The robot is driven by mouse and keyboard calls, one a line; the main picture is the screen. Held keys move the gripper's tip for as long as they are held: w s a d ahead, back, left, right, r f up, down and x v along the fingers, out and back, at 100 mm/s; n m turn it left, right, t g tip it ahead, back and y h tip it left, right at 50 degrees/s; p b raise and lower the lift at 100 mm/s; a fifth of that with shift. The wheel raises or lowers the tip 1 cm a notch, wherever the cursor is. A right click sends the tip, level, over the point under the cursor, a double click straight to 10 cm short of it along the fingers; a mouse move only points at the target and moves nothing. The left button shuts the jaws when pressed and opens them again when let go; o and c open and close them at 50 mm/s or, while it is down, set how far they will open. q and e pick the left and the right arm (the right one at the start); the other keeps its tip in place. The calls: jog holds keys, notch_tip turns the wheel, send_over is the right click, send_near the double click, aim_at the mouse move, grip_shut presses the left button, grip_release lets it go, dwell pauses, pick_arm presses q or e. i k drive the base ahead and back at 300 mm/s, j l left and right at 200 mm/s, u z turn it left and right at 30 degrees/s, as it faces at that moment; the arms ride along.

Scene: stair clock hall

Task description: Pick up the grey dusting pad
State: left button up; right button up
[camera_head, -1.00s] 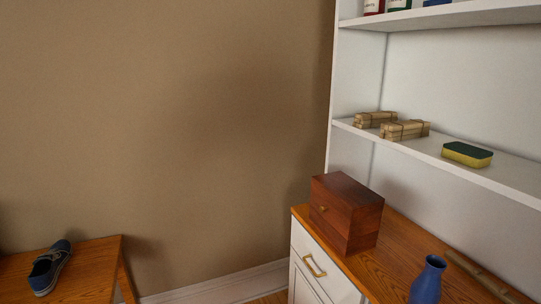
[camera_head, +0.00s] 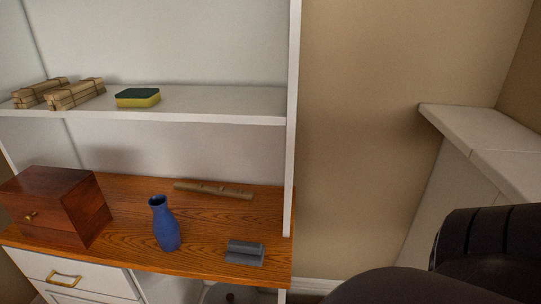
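A small grey object, which looks like the grey dusting pad (camera_head: 244,252), lies on the wooden cabinet top (camera_head: 130,187) near its front right corner. It has a raised ridge on a flat base. Nothing covers it and no gripper touches it. Dark rounded parts of my own arm show at the lower right, to the right of the cabinet. Neither gripper's fingers show in the view.
A blue vase (camera_head: 165,226) stands left of the pad. A brown stick-like piece (camera_head: 213,190) lies behind. A wooden box (camera_head: 57,207) sits at left. A shelf above holds stick bundles (camera_head: 76,94) and a sponge (camera_head: 138,97). A white upright (camera_head: 292,120) edges the cabinet.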

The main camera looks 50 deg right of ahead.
aim_at(238, 252)
jog(key=z, duration=1.3)
